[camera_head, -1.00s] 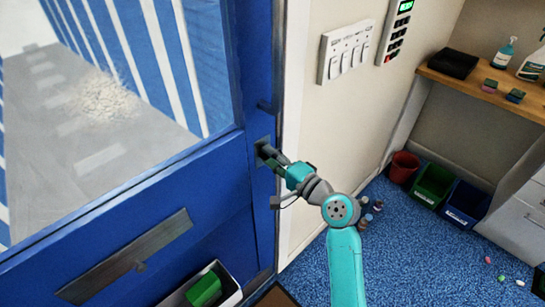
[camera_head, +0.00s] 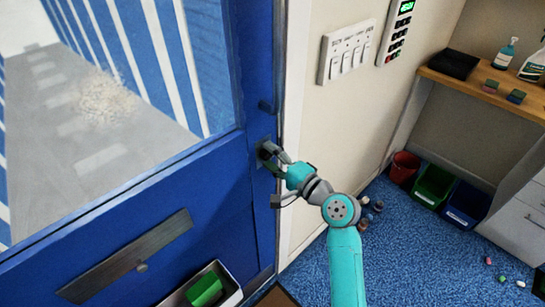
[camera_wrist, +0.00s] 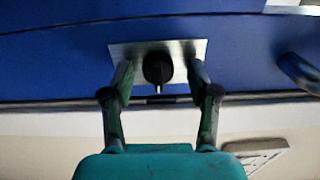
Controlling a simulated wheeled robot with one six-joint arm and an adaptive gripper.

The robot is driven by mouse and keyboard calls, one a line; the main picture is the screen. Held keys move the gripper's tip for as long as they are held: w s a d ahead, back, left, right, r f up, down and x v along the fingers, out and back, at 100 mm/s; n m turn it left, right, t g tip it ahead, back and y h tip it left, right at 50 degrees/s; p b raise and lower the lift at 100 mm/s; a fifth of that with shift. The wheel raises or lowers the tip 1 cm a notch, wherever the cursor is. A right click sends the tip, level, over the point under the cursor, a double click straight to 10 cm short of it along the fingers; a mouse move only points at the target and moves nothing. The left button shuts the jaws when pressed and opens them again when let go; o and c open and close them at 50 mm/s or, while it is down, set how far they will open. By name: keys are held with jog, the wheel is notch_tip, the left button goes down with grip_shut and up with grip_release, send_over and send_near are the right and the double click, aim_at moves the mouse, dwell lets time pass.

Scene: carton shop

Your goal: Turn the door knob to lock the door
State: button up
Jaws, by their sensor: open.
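The blue door (camera_head: 215,190) with a large window fills the left of the head view. The door knob is a small black turn knob on a metal plate near the door's edge. In the wrist view the knob (camera_wrist: 158,68) sits on its plate (camera_wrist: 190,47), with a light pointer at its lower side. My gripper (camera_wrist: 159,75) is open, with one finger on each side of the knob and a gap to it on both sides. In the head view my gripper (camera_head: 270,154) is at the plate and hides most of the knob.
A dark door handle (camera_wrist: 300,72) shows right of the plate in the wrist view. A switch panel (camera_head: 347,52) and keypad (camera_head: 396,32) are on the wall. A red bucket (camera_head: 404,167) and green bin (camera_head: 433,187) stand on the blue floor. A tray (camera_head: 215,288) hangs low at the door.

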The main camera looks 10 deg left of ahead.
jog(key=v, duration=1.2)
dwell(0.3)
jog(key=s+d+f+t+h, duration=0.2)
jog(key=s+d+f+h, duration=0.35)
jog(key=s+f, duration=0.4)
jog(key=s+d+f+t+h, duration=0.1)
jog(key=s+d+f+h, duration=0.45)
jog(key=s+f, duration=0.4)
jog(key=s+d+r+n+h, duration=0.1)
jog(key=s+d+r+n, duration=0.1)
jog(key=s, duration=0.6)
jog(key=s+d+r+n+h, duration=0.1)
jog(key=s+d+r+n, duration=0.1)
jog(key=s, duration=0.5)
jog(key=s+d+r+n+h, duration=0.1)
jog(key=s+d+r+n, duration=0.1)
jog(key=s, duration=0.6)
jog(key=shift+s+d+r+n+t, duration=0.15)
jog(key=shift+s+r+n+t, duration=0.25)
jog(key=shift+r+n, duration=0.45)
